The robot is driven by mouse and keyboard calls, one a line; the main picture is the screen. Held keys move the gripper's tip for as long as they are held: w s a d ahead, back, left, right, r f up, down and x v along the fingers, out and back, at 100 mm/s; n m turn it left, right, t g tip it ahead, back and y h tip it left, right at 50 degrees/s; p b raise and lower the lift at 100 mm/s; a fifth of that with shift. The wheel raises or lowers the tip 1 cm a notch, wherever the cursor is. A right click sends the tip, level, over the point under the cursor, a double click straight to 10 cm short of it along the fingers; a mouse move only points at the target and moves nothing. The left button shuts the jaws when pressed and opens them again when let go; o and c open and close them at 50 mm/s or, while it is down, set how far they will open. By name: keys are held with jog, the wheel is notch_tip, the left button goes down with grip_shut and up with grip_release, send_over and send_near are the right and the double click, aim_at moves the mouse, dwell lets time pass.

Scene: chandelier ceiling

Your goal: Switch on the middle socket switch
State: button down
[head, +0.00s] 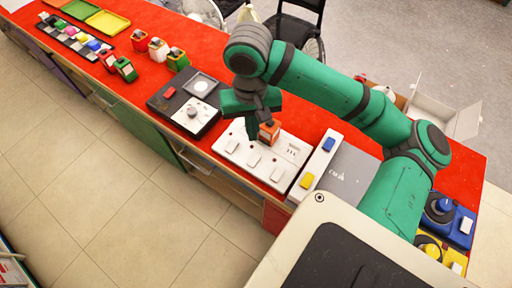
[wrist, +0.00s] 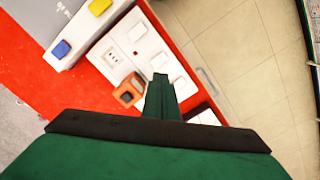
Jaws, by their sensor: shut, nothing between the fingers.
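A white socket panel (head: 240,155) lies on the red counter, with three white rocker switches in a row along its front edge. The middle switch (head: 253,160) shows in the head view, and also in the wrist view (wrist: 158,61). My gripper (head: 252,136) is shut and empty, pointing down over the panel just behind the middle switch. In the wrist view its fingertips (wrist: 160,76) appear beside the middle switch; contact cannot be told. An orange block with a dark top (head: 269,132) sits on the panel beside my gripper. Whether the switch is on cannot be told.
A white strip with a blue button (head: 329,145) and a yellow button (head: 307,181) stands right of the panel. A black-and-white dial unit (head: 192,112) is to the left. Small coloured blocks and trays lie farther left. Tiled floor lies in front.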

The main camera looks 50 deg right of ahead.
jog(key=d+n+y, duration=0.1)
jog(key=n, duration=0.8)
jog(key=d+n, duration=0.1)
jog(key=n, duration=0.8)
jog(key=d+n+y, duration=0.1)
jog(key=d+n, duration=0.1)
jog(key=n, duration=0.7)
jog(key=shift+w+r+y, duration=0.1)
jog(key=shift+r+y, duration=0.2)
jog(key=shift+r, duration=0.05)
send_over(255, 157)
jog(key=f, duration=1.2)
jog(key=shift+d+f, duration=0.1)
jog(key=shift+d, duration=0.25)
jog(key=shift+w+d+f, duration=0.1)
jog(key=shift+f, duration=0.7)
